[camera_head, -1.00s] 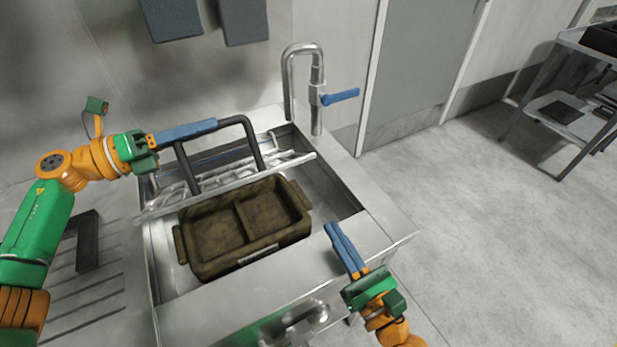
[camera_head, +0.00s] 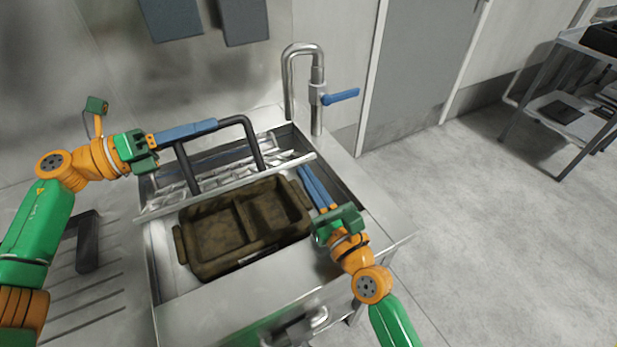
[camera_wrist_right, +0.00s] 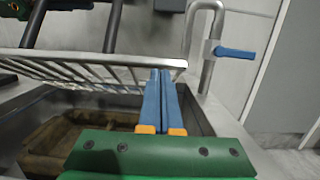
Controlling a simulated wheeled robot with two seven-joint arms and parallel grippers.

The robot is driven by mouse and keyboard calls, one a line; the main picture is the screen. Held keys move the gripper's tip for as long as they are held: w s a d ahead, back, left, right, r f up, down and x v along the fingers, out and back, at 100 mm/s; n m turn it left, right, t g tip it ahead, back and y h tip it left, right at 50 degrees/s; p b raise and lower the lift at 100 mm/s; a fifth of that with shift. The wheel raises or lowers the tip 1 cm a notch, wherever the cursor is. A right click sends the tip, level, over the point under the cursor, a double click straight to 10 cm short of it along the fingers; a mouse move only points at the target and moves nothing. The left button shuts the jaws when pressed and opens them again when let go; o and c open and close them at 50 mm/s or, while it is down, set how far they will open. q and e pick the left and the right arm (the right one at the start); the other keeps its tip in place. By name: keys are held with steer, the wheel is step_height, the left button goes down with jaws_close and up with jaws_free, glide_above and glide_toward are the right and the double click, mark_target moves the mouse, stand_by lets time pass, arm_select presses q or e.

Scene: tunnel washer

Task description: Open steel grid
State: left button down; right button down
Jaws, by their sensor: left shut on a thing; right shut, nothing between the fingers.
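The steel grid (camera_head: 215,178) is tilted up over the back part of the sink, its front bar above the brown crate's back edge. It also shows in the right wrist view (camera_wrist_right: 95,70). My left gripper (camera_head: 212,125) is shut on the grid's black handle (camera_head: 250,135) at its upper left. My right gripper (camera_head: 305,175) is shut and empty, its blue fingers together by the right end of the grid's front bar; in the right wrist view the fingertips (camera_wrist_right: 160,78) overlap the grid's right end. I cannot tell whether they touch it.
A dirty brown two-compartment crate (camera_head: 245,235) sits in the sink (camera_head: 385,235). A tap (camera_head: 290,85) with a blue lever (camera_head: 342,96) stands at the back right corner. A trolley (camera_head: 560,110) stands far right; floor between is clear.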

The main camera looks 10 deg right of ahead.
steer(key=shift+w+r, duration=0.2)
steer(key=shift+r, duration=0.45)
arm_select(q)
steer(key=shift+f, duration=0.1)
arm_select(e)
steer(key=shift+w+a+r, duration=0.1)
steer(key=shift+w+r, duration=0.1)
steer(key=shift+r, duration=0.2)
arm_select(q)
steer(key=shift+d, duration=0.1)
steer(key=c, duration=0.8)
jaws_free()
steer(key=shift+s, duration=0.1)
arm_select(e)
steer(key=shift+s, duration=0.1)
arm_select(q)
steer(key=shift+a, duration=0.2)
arm_select(e)
steer(key=shift+f, duration=0.1)
